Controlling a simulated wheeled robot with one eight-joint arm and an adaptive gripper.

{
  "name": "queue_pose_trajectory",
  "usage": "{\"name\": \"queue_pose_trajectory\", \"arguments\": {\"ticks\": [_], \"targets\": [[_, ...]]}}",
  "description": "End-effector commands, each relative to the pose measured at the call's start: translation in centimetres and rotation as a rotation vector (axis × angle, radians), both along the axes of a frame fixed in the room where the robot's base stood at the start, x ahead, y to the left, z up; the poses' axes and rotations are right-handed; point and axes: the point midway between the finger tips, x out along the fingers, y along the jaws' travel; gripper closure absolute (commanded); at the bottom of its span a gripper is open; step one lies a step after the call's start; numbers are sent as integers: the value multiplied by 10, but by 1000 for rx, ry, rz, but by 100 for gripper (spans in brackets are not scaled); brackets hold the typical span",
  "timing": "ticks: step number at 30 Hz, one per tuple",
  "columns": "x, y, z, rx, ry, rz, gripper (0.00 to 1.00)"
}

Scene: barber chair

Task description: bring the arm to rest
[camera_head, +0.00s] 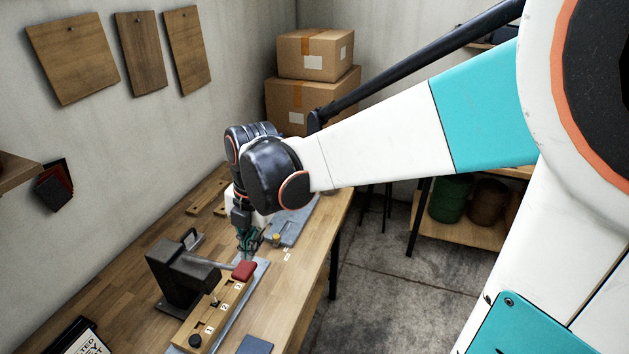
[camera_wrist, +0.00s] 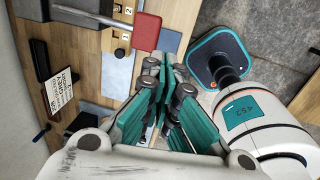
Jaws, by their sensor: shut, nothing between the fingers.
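My gripper (camera_head: 250,242) points down over the wooden workbench (camera_head: 135,258), just behind a red block (camera_head: 244,270). Its green fingers also show in the wrist view (camera_wrist: 165,95), drawn together with nothing between them. My arm reaches across from the right. The red block also shows in the wrist view (camera_wrist: 146,31), apart from the fingers. How high the fingertips are above the bench I cannot tell exactly.
A dark press-like fixture (camera_head: 180,275) stands left of a numbered wooden strip (camera_head: 205,325). A grey-blue plate (camera_head: 292,225) lies behind my gripper. Cardboard boxes (camera_head: 312,95) are stacked in the far corner. Concrete floor (camera_head: 385,295) lies open right of the bench.

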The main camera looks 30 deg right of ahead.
Motion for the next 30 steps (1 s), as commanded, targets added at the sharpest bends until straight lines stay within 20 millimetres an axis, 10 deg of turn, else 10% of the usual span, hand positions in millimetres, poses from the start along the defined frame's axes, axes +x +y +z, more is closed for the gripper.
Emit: {"name": "queue_pose_trajectory", "arguments": {"ticks": [8, 30], "targets": [[-21, -2, -13, 32, -43, -287, 100], [-111, -13, -97, 601, -209, -1839, 100]]}}
